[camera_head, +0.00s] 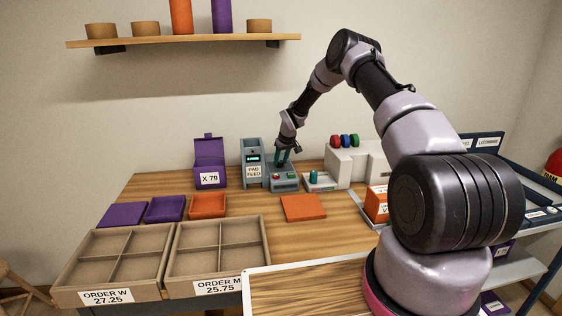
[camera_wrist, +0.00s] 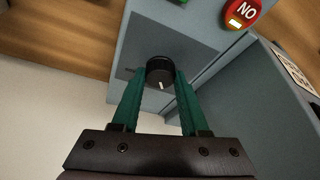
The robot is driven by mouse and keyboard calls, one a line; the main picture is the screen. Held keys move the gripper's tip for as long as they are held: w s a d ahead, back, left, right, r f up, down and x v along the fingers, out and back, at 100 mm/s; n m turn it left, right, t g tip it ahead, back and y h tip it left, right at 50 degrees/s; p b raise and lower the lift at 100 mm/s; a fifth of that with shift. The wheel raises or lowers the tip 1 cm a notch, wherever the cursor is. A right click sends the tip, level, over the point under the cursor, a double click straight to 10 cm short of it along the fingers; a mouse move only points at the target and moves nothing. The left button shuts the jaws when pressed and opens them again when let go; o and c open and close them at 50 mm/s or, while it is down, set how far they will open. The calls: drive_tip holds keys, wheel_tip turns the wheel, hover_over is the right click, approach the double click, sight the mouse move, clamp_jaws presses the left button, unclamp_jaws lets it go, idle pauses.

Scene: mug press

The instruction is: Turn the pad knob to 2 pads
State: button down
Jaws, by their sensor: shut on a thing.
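The pad knob (camera_wrist: 160,73) is a black round dial with a white pointer mark, set on a blue-grey panel in the wrist view. My gripper (camera_wrist: 160,88) has its green fingers on either side of the knob and is shut on it. The white mark points down toward my gripper's palm in that view. In the head view my gripper (camera_head: 283,158) reaches down to the grey control box (camera_head: 285,184) beside the pad feed unit (camera_head: 252,170). The knob is hidden there. No number marks around the knob can be read.
A red NO button (camera_wrist: 241,13) is on the same box, near the knob. A purple box marked X 79 (camera_head: 209,175) stands left of the feed unit. A white machine (camera_head: 352,165) with coloured discs stands to the right.

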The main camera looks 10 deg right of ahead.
drive_tip(key=m, duration=0.1)
drive_tip(key=m+h, duration=0.1)
drive_tip(key=m, duration=0.1)
drive_tip(key=shift+a, duration=0.25)
drive_tip(key=shift+m+h, duration=0.8)
drive_tip(key=shift+m, duration=1.1)
drive_tip(key=shift+c, duration=2.1)
unclamp_jaws()
drive_tip(key=v, duration=1)
drive_tip(key=shift+r, duration=0.4)
drive_tip(key=shift+s+a, duration=0.1)
drive_tip(key=shift+s, duration=0.05)
